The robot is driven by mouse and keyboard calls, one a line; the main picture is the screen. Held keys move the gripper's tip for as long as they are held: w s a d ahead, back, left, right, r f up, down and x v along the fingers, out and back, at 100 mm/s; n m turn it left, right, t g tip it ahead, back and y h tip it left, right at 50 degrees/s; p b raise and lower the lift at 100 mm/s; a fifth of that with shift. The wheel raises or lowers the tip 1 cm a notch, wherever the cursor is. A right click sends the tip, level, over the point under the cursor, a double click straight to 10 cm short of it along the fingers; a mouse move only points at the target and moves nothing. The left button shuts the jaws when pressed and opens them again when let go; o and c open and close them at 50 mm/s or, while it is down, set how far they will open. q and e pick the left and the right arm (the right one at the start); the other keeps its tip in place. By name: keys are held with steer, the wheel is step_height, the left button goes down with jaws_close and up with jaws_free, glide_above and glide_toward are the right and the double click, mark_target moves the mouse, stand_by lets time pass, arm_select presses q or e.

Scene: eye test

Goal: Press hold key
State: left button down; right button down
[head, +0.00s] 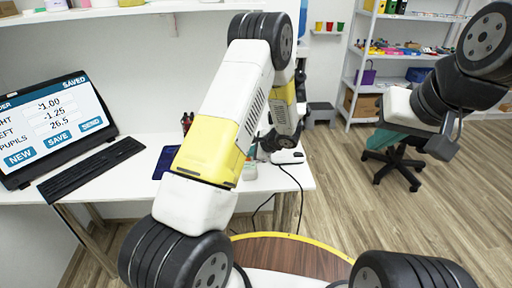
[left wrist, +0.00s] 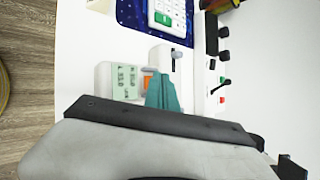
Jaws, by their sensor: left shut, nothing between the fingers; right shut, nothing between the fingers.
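In the left wrist view a small pale unit (left wrist: 120,82) has a display with green characters. An orange key (left wrist: 147,81) shows at its right side, partly covered by my gripper; I cannot read a label on it. My left gripper (left wrist: 163,85) is shut and empty, its teal fingertips right beside the orange key; I cannot tell whether they touch it. In the head view my left arm hides most of that spot on the desk. My right gripper (head: 398,138) is shut and empty, away from the desk at the right, in front of an office chair.
A monitor (head: 50,125) reading SAVED and a black keyboard (head: 92,169) stand at the desk's left. A white calculator (left wrist: 168,17) lies on a blue mat (left wrist: 130,14). A device with dark knobs (left wrist: 223,57) is right of the fingers. An office chair (head: 402,167) stands on open floor.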

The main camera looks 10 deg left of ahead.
mark_target(250, 159)
arm_select(q)
steer(key=shift+f, duration=0.4)
stand_by(0.3)
steer(key=shift+r, duration=0.9)
steer(key=shift+r, duration=2.5)
